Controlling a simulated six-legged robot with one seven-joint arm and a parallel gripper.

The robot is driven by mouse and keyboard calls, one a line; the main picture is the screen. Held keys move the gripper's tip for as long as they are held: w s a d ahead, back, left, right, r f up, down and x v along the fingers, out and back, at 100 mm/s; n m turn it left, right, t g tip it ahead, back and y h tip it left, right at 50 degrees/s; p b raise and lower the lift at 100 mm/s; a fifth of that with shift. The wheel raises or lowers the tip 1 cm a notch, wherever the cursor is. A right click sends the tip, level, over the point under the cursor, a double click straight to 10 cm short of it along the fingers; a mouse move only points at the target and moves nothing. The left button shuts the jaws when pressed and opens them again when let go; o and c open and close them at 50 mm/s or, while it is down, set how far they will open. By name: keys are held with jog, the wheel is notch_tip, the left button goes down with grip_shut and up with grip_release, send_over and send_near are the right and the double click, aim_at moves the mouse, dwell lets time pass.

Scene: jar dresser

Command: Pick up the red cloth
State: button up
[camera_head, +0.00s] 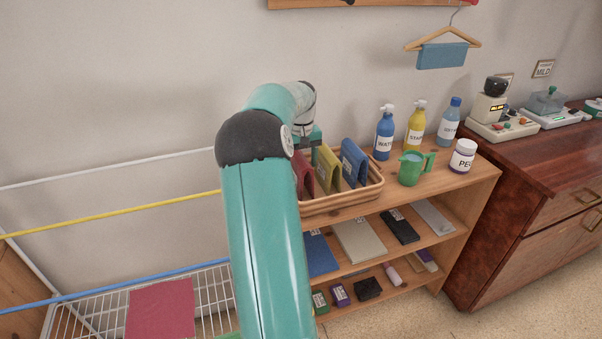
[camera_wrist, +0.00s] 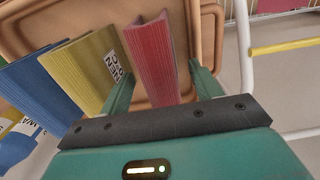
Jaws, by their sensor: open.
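The red cloth (camera_wrist: 152,58) stands folded on edge in a tan tray (camera_head: 345,206), at the left end of a row with a yellow cloth (camera_head: 328,170) and a blue cloth (camera_head: 353,161). In the head view the red cloth (camera_head: 303,176) is partly hidden by my arm. My gripper (camera_wrist: 160,72) is open, with one finger on each side of the red cloth in the wrist view. The left finger lies between the red and yellow cloths. I cannot tell whether either finger touches the cloth.
A flat red cloth (camera_head: 160,308) lies on a wire rack (camera_head: 92,314) at lower left, near coloured rails. A dark wooden dresser (camera_head: 520,190) stands at right.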

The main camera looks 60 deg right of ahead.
notch_tip(320, 180, down, 2)
jog(key=shift+f, duration=0.15)
jog(key=c, duration=1.1)
